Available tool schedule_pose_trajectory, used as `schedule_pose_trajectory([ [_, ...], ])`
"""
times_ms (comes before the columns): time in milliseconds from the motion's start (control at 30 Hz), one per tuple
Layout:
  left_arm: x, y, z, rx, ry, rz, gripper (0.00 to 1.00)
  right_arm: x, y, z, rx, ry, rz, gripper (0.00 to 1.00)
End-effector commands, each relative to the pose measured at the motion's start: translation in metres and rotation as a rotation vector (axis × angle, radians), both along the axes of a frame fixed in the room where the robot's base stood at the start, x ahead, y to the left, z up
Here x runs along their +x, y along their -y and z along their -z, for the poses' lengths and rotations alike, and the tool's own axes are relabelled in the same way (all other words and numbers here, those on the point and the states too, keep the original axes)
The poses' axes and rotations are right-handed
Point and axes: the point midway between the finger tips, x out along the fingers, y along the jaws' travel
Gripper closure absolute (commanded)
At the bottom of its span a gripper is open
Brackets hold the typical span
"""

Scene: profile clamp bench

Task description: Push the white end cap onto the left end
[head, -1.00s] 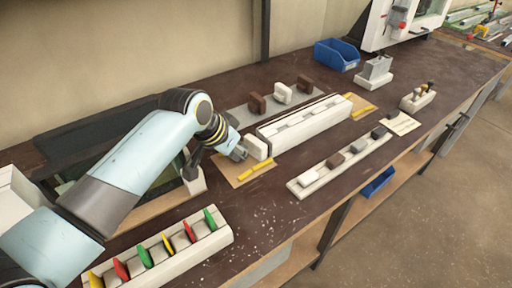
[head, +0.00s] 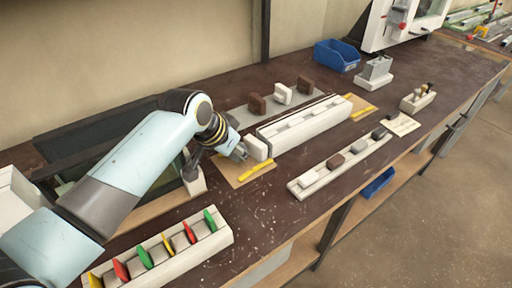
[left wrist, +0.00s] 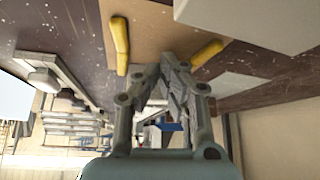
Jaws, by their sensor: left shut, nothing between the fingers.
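The white end cap (head: 256,147) stands upright at the left end of the long white profile holder (head: 305,122) in the head view. It is against or very near that end; I cannot tell whether a gap is left. My left gripper (head: 240,153) is shut and empty, with its fingertips just left of the cap, touching it or nearly so. In the left wrist view the shut fingers (left wrist: 165,65) point over a tan mat between two yellow strips (left wrist: 207,53). A pale block (left wrist: 250,20) is cut off at the top there. My right gripper is not in view.
Two brown blocks and another white block (head: 282,94) stand on a grey mat behind the profile. A white rail (head: 340,166) with several blocks lies in front. A rack (head: 205,248) of coloured pieces is near left. A blue bin (head: 336,55) stands behind.

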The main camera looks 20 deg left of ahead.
Motion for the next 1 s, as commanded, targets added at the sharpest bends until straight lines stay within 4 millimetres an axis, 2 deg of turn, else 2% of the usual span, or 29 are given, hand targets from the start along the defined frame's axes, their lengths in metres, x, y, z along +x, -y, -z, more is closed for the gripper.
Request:
schedule_pose_trajectory([
  [367, 0.01, 0.006, 0.0, -0.001, 0.001, -0.001, 1.0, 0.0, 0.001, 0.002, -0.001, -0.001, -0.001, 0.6],
  [1000, 0.014, 0.008, 0.0, -0.001, 0.0, -0.001, 1.0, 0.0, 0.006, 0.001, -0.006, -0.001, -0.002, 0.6],
])
